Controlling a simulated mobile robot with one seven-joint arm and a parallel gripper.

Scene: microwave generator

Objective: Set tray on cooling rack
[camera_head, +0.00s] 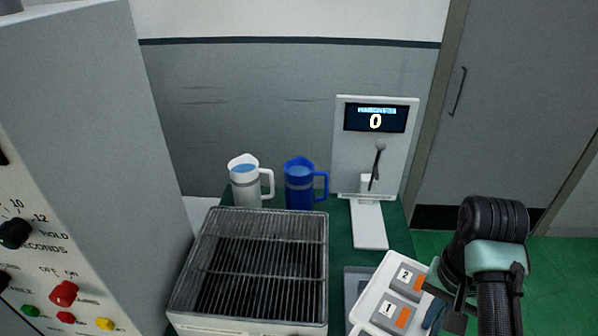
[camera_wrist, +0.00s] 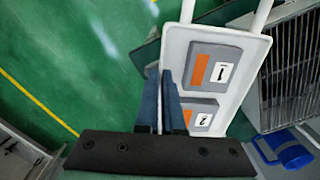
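The white tray (camera_head: 384,270) carries two grey blocks with orange stripes, numbered 1 (camera_head: 397,311) and 2 (camera_head: 406,277). It also shows in the wrist view (camera_wrist: 236,97), with two white bars at its far end. My gripper (camera_head: 436,298) is at the tray's right side in the head view. In the wrist view its two fingers (camera_wrist: 163,100) are close together on the tray's side wall, and the tray appears held between them. The cooling rack (camera_head: 250,265), a metal grille on a light box, stands left of the tray with its top empty. It also shows in the wrist view (camera_wrist: 285,75).
A white jug (camera_head: 245,187) and a blue jug (camera_head: 300,188) stand behind the rack. A white stand with a display reading 0 (camera_head: 376,118) is behind the tray. A large grey control cabinet (camera_head: 80,150) is on the left. Green floor (camera_head: 560,280) lies at the right.

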